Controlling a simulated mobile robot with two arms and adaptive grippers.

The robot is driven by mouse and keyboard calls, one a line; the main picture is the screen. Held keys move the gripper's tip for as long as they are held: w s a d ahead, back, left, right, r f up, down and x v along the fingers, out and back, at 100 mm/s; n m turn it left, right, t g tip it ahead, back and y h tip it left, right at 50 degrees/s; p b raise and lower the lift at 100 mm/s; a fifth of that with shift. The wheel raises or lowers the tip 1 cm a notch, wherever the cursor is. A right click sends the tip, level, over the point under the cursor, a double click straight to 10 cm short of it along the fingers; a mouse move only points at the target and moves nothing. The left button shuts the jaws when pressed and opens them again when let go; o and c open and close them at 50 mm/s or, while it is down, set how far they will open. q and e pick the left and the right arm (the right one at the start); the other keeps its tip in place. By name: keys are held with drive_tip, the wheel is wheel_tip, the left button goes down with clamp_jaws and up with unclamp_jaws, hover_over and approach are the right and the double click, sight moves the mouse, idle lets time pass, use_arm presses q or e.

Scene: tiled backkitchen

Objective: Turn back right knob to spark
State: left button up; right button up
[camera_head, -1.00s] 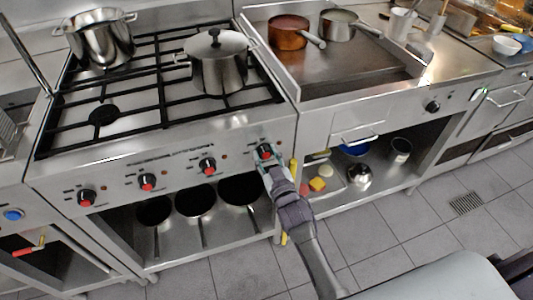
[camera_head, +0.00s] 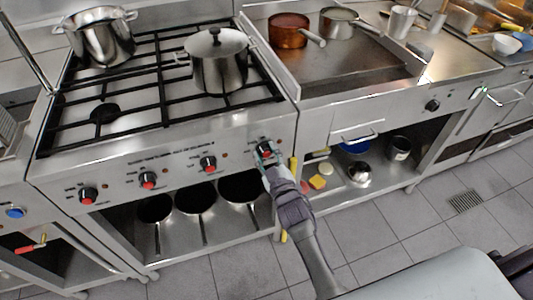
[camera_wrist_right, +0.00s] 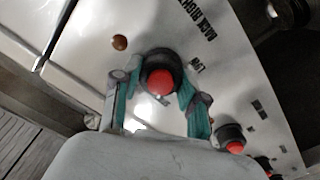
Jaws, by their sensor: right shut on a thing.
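The back right knob (camera_head: 265,149) is the rightmost black knob with a red cap on the stove's front panel. In the right wrist view the knob (camera_wrist_right: 161,76) sits between my teal fingers, beside printing that reads back right and low. My right gripper (camera_head: 264,156) is shut on this knob. The right wrist view shows my fingers (camera_wrist_right: 158,98) one on each side of it. The knob's pointer mark is too small to read. My left gripper is not in view.
Other knobs (camera_head: 208,164) sit to the left on the panel (camera_head: 107,178). A lidded pot (camera_head: 219,68) and an open pot (camera_head: 99,37) stand on the burners. Pans (camera_head: 240,188) lie on the shelf below. A griddle (camera_head: 350,72) is to the right. The tiled floor (camera_head: 385,232) in front is clear.

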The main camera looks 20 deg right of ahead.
drive_tip(key=o, duration=1.1)
drive_tip(key=shift+o, duration=0.2)
drive_tip(key=shift+s+f, duration=0.1)
drive_tip(key=shift+s, duration=0.25)
drive_tip(key=s, duration=1.1)
drive_tip(key=shift+s+d, duration=0.15)
drive_tip(key=shift+d, duration=0.05)
